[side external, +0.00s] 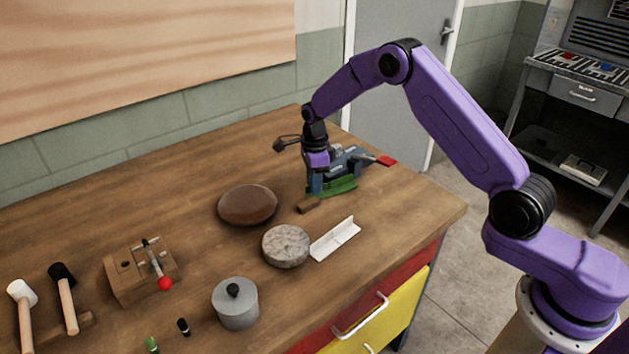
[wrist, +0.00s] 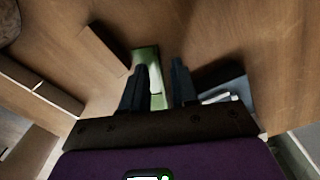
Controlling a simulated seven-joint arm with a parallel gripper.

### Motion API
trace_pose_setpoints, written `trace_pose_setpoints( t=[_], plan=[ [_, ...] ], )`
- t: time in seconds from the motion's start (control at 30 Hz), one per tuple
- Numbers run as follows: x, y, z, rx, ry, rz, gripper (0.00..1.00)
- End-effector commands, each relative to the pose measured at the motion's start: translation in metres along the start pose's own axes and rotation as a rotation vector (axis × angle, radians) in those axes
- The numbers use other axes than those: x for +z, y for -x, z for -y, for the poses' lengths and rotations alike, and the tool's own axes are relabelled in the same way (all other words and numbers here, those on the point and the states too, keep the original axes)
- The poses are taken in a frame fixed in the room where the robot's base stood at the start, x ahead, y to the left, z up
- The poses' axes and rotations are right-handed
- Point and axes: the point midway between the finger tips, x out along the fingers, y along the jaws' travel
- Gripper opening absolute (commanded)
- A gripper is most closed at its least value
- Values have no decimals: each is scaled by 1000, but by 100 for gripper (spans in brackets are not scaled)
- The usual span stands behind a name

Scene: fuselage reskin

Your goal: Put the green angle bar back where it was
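The green angle bar (side external: 340,187) lies on the wooden bench in front of the blue vise, near the bench's right end. My gripper (side external: 315,182) is low beside the vise, pointing down at the bar's left part. In the wrist view, the green bar (wrist: 146,54) runs between my two dark fingers (wrist: 159,70). The fingers stand apart, with a gap showing between the bar and the right finger. Contact with the left finger cannot be told. The bar's near end is hidden by my gripper body.
A small wooden block (side external: 309,204) lies just left of the bar. A white angle bar (side external: 335,239), a round stone-like disc (side external: 286,246) and a brown leather pad (side external: 248,205) lie nearer. The blue vise (side external: 347,160) stands close behind. The bench's right corner is clear.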

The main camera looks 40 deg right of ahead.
Motion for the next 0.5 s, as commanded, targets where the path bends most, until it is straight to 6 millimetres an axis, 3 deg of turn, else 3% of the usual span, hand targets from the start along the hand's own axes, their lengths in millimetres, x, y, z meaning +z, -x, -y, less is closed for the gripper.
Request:
trace_pose_setpoints(
  t=[0.17,0.5],
  plan=[
    [0,12,1,-3,0,1,29],
    [0,77,1,-5,0,2,29]
  ],
)
